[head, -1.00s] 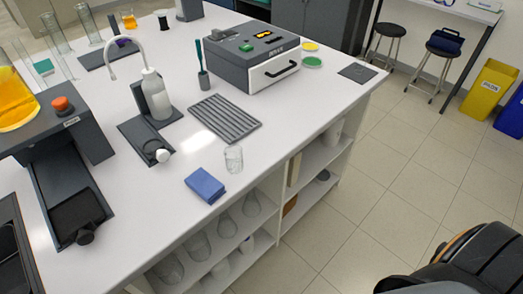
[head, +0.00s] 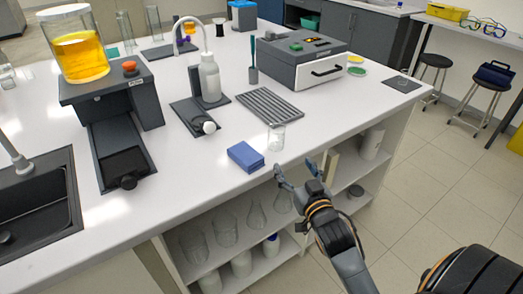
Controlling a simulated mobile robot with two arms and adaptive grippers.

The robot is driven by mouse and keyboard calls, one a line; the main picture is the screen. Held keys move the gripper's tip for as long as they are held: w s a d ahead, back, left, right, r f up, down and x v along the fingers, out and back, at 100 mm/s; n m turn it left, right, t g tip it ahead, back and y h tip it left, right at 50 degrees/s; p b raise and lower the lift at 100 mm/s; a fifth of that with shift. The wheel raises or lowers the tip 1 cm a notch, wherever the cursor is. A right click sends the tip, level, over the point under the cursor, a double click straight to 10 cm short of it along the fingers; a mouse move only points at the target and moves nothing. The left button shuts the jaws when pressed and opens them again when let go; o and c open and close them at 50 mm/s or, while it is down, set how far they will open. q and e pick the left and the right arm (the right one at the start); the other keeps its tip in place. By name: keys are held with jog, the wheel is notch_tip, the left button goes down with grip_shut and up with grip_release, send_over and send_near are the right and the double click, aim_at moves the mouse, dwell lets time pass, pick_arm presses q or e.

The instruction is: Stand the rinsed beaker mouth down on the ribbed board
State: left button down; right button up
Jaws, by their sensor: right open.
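The clear glass beaker (head: 276,137) stands on the white bench top near its front edge, between the blue block and the ribbed board. I cannot tell which way its mouth faces. The dark grey ribbed board (head: 269,104) lies flat behind it, with nothing on it. My right gripper (head: 298,171) is open and empty. It shows just off the bench's front edge, below and a little right of the beaker, apart from it. My left gripper is not in view.
A blue block (head: 245,157) lies left of the beaker. A white bottle (head: 209,78) on a dark stand and a grey machine (head: 306,62) stand behind. A dark sink (head: 40,210) is at left. Shelves under the bench hold glassware. Open floor lies to the right.

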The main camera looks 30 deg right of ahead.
aim_at(280, 138)
jog(key=shift+t, duration=0.3)
jog(key=w, duration=0.2)
jog(key=w+d+r, duration=0.1)
jog(key=w, duration=0.2)
jog(key=w+r+p, duration=0.1)
jog(key=w, duration=0.1)
jog(key=shift+w+d+r, duration=0.1)
jog(key=shift+w+d, duration=0.15)
jog(key=shift+x, duration=0.85)
jog(key=x, duration=0.3)
jog(key=p+x, duration=0.1)
jog(key=shift+w+a, duration=0.2)
jog(key=shift+a, duration=0.05)
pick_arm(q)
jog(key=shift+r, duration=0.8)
